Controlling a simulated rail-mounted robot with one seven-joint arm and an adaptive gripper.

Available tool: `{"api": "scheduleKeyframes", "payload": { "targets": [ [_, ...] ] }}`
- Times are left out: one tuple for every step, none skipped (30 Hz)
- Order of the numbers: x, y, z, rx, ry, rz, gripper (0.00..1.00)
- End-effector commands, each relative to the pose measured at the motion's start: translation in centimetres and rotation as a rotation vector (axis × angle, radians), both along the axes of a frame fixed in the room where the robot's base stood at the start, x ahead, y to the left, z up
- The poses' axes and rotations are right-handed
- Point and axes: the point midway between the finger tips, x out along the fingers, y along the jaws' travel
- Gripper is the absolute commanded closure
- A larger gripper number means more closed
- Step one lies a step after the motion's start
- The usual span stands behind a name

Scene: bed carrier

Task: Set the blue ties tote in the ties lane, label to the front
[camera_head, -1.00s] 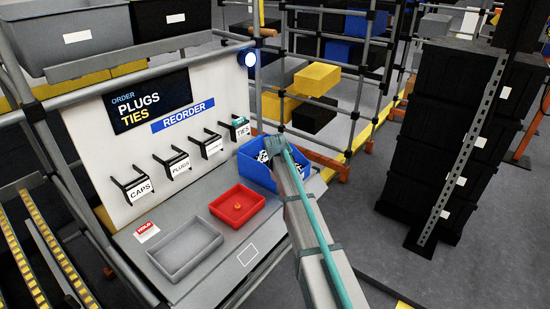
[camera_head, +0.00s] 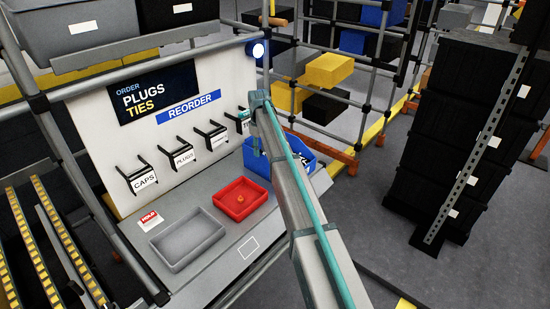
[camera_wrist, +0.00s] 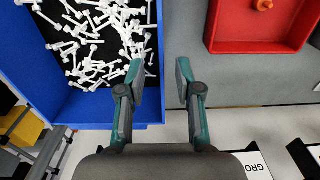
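The blue tote (camera_head: 255,163) stands at the right end of the grey bench, partly hidden behind my arm. In the wrist view the tote (camera_wrist: 95,112) fills the upper left and holds many loose white pieces on a dark floor. My gripper (camera_wrist: 160,75) is open and empty. Its fingers appear on either side of the tote's right wall in that view; their height above the wall is unclear. No label on the tote is visible. Which place is the ties lane is unclear.
A red tray (camera_head: 220,207) with a small piece inside and a grey tray (camera_head: 170,255) sit left of the tote. Label brackets, including CAPS (camera_head: 144,181), stick out from the white panel (camera_head: 95,140) behind. Roller tracks (camera_head: 55,240) lie at far left.

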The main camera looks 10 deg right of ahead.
Motion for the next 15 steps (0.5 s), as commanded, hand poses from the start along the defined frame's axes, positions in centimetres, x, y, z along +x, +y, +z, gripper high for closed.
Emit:
{"api": "scheduleKeyframes", "payload": {
  "targets": [
    [-0.1, 0.0, -0.5, 0.0, 0.0, 0.0, 0.66],
    [0.0, 0.0, -0.8, 0.0, 0.0, 0.0, 0.66],
    [0.0, 0.0, -1.0, 0.0, 0.0, 0.0, 0.66],
    [0.0, 0.0, -1.2, 0.0, 0.0, 0.0, 0.66],
    [0.0, 0.0, -1.3, 0.0, 0.0, -0.001, 0.66],
    [0.0, 0.0, -1.4, 0.0, 0.0, -0.001, 0.66],
    [0.0, 0.0, -1.5, 0.0, 0.0, -0.001, 0.66],
    [0.0, 0.1, -1.7, 0.0, 0.0, -0.001, 0.66],
    [-0.1, 0.1, -2.0, -0.001, 0.001, -0.001, 0.66],
    [-0.1, 0.1, -2.3, 0.0, 0.0, -0.001, 0.66],
    [-0.1, 0.1, -2.6, -0.001, 0.001, -0.001, 0.66],
    [-0.1, 0.2, -3.1, -0.001, 0.001, -0.001, 0.66],
    [-0.1, 0.2, -3.4, -0.001, 0.002, -0.001, 0.66],
    [-0.1, 0.2, -3.8, -0.001, 0.001, -0.001, 0.66],
    [-0.1, 0.2, -4.4, -0.001, 0.001, -0.001, 0.66]
  ]
}}
